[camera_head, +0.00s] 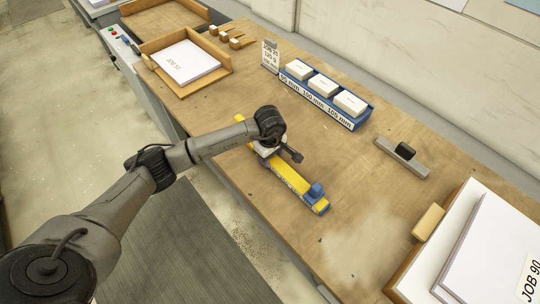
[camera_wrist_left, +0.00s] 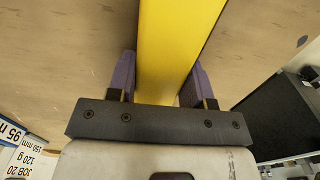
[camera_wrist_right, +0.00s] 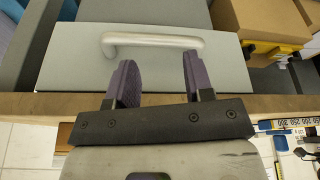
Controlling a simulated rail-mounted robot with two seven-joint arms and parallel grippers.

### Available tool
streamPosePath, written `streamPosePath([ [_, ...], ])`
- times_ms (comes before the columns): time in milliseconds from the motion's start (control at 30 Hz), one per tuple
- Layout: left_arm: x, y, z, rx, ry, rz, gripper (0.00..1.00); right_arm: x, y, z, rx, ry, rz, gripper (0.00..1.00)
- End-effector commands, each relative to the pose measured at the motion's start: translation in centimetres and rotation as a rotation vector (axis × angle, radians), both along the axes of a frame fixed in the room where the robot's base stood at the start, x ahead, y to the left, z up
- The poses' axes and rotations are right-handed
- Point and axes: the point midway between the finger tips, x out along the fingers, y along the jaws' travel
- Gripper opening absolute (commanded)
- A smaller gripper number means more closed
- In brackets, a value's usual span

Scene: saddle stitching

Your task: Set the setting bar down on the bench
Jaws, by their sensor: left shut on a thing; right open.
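The yellow setting bar (camera_head: 290,177) lies lengthwise over the middle of the bench (camera_head: 225,130), with a blue knob (camera_head: 316,189) near its close end. My left gripper (camera_head: 266,150) is at the bar's far half, partly hidden by my wrist. In the left wrist view the purple fingers (camera_wrist_left: 160,72) are shut on both sides of the yellow bar (camera_wrist_left: 180,35). The bar is at or just above the wood; I cannot tell whether it touches. My right gripper (camera_wrist_right: 158,62) is open and empty in the right wrist view, in front of a grey drawer front with a handle (camera_wrist_right: 150,42).
A blue rack (camera_head: 318,108) with three white boxes stands behind the bar. A grey metal bar with a black handle (camera_head: 402,157) lies to the right. Wooden trays with paper (camera_head: 190,62) are at the far left, and a JOB 90 stack (camera_head: 495,250) is at the right.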

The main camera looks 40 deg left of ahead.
Motion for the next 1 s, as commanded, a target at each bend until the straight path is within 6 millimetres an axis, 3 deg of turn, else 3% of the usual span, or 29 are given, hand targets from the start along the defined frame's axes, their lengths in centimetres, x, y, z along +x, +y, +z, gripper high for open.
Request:
streamPosePath([
  [33, 0.1, 0.0, -0.2, 0.0, -0.002, 0.0, 0.01, 0.0, 0.0, -0.3, -0.002, 0.0, 0.002, 0.47],
  [67, 0.0, 0.0, -0.1, 0.0, 0.0, 0.0, 0.49, 0.0, -0.1, -0.1, -0.003, 0.001, 0.002, 0.47],
  [300, 0.0, 0.0, -0.1, 0.0, 0.0, 0.0, 0.72, 0.0, -0.3, -0.1, -0.011, -0.001, 0.007, 0.47],
  [667, 0.0, 0.0, 0.7, 0.001, -0.001, 0.0, 0.72, 0.0, -0.2, 0.3, -0.007, -0.001, 0.005, 0.47],
  [1000, 0.1, 0.1, 6.7, 0.002, -0.003, 0.0, 0.72, 0.0, 0.0, 0.5, 0.0, -0.001, 0.001, 0.47],
])
